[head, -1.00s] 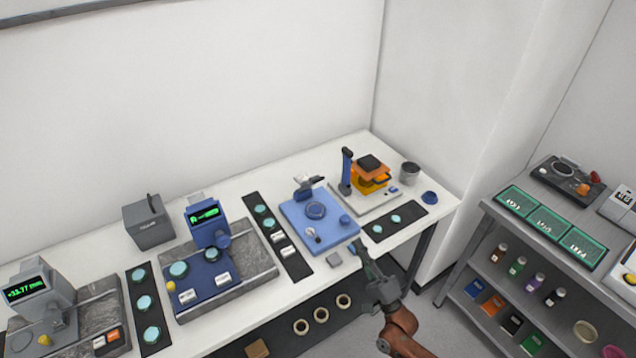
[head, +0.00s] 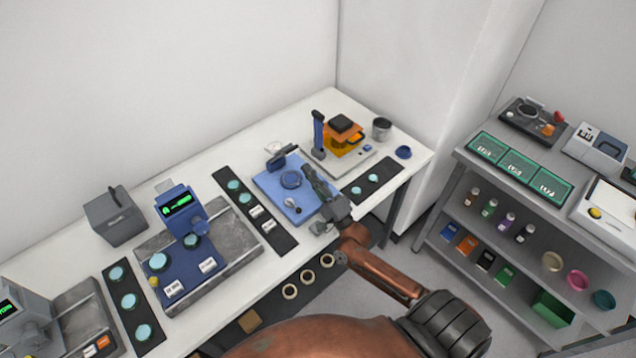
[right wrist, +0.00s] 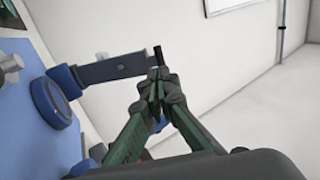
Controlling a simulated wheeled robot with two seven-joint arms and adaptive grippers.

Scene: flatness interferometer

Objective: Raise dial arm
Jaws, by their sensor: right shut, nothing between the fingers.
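A blue base plate (head: 272,192) stands on the white bench, with a round blue ring (head: 291,180) on it. What looks like the dial arm (head: 282,158) is at the back of the plate. In the right wrist view the arm is a grey bar (right wrist: 112,69) with a blue hinge at its left end and a dark tip at its right. My right gripper (head: 309,172) is shut and empty over the plate's right side. In the right wrist view its fingertips (right wrist: 157,76) are close to the bar's tip; I cannot tell whether they touch. My left gripper is out of view.
An orange device with a blue post (head: 318,135) stands behind the plate. A dark cup (head: 381,129) is at the bench's right end. A dark mat (head: 378,182) lies right of the plate, another mat (head: 257,213) left. A shelf unit (head: 463,158) stands at right.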

